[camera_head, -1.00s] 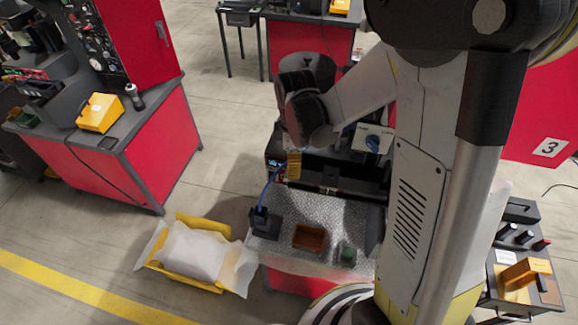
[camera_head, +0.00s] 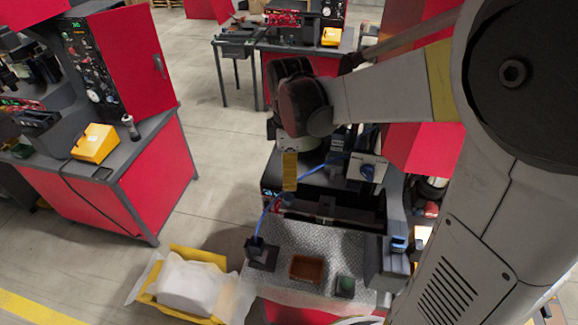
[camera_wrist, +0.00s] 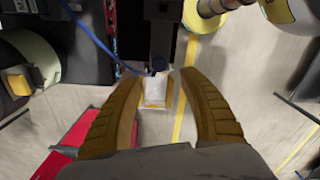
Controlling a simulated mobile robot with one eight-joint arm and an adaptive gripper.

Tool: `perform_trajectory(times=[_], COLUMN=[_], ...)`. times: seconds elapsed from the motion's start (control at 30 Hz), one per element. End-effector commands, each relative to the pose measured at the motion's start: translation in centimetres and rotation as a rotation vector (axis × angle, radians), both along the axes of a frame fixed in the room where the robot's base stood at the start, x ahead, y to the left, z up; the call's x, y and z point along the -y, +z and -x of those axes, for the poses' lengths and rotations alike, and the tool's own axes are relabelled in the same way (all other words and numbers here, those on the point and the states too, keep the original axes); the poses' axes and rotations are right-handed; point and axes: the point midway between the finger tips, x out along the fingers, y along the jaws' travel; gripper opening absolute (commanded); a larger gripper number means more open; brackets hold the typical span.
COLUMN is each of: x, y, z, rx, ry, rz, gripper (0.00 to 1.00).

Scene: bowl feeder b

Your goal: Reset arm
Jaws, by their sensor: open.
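My gripper (camera_head: 289,172) hangs in the air in the head view, in front of the machine (camera_head: 325,210) and above its metal plate. Its visible yellow finger points down. In the wrist view my gripper (camera_wrist: 158,76) shows two curved yellow fingers spread apart with nothing held between them. Far beyond the gap lies a white bag in a yellow bin (camera_wrist: 155,92) on the floor. My arm reaches in from the right in the head view, bent at the elbow, and hides part of the right side.
On the plate (camera_head: 320,242) sit a brown tray (camera_head: 307,269), a small green-filled box (camera_head: 345,286) and a black stand (camera_head: 262,252) with a blue cable. A yellow bin (camera_head: 212,257) with a white bag is on the floor at left. Red workbenches stand left and behind; floor lies between.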

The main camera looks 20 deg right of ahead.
Motion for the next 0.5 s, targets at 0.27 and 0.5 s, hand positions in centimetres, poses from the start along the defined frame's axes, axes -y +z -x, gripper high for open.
perform_trajectory(times=[0.27,0.5], x=[0.0,0.0], y=[2.4,2.4], z=[0.0,0.0], rx=[0.0,0.0], ry=[0.0,0.0], rz=[0.0,0.0], gripper=[0.49,0.49])
